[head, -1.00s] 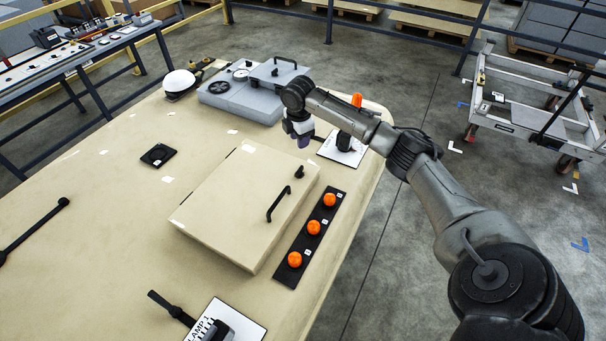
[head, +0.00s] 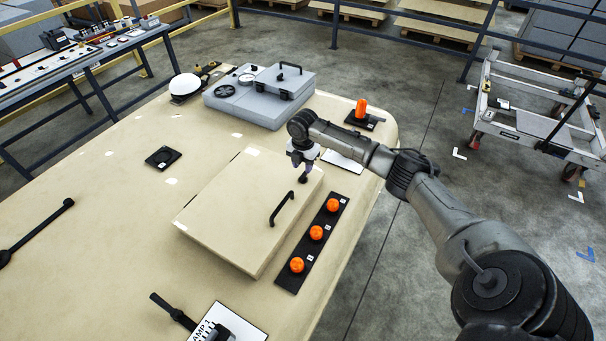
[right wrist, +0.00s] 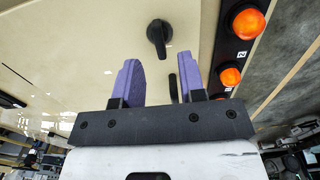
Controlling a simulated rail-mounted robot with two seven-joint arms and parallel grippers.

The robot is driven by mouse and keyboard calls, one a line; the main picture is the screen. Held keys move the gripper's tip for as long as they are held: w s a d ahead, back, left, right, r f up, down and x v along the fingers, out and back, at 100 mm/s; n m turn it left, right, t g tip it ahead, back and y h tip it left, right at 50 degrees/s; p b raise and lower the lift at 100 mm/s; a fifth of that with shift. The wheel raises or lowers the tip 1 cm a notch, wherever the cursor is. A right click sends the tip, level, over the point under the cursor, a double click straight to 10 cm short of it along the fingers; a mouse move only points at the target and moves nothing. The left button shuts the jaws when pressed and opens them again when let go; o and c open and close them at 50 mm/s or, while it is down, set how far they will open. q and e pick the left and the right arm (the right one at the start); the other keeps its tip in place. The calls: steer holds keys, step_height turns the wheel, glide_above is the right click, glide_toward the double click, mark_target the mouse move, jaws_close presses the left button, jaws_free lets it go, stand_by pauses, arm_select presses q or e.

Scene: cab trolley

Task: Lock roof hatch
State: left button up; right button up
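The roof hatch (head: 235,205) is a raised beige square panel on the beige roof, and it looks closed. A black handle (head: 282,207) stands near its right edge. A small black latch knob (head: 303,179) sits near the hatch's far right corner. My right gripper (head: 303,168) is at this knob in the head view, partly covering it. In the right wrist view, a black knob (right wrist: 158,35) lies ahead of the purple fingers (right wrist: 161,68). The fingers are apart, and nothing is clearly held between them. A dark bar (right wrist: 173,88) shows between them. My left gripper is not in view.
A black strip with orange domes (head: 316,232) runs along the hatch's right side. A grey box (head: 262,95), an orange beacon (head: 361,108) and a white helmet (head: 184,85) are at the far end. A lamp clamp plate (head: 228,322) is at the front. The roof left of the hatch is mostly bare.

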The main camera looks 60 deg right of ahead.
mark_target(303, 174)
steer(key=shift+f, duration=2.6)
jaws_close()
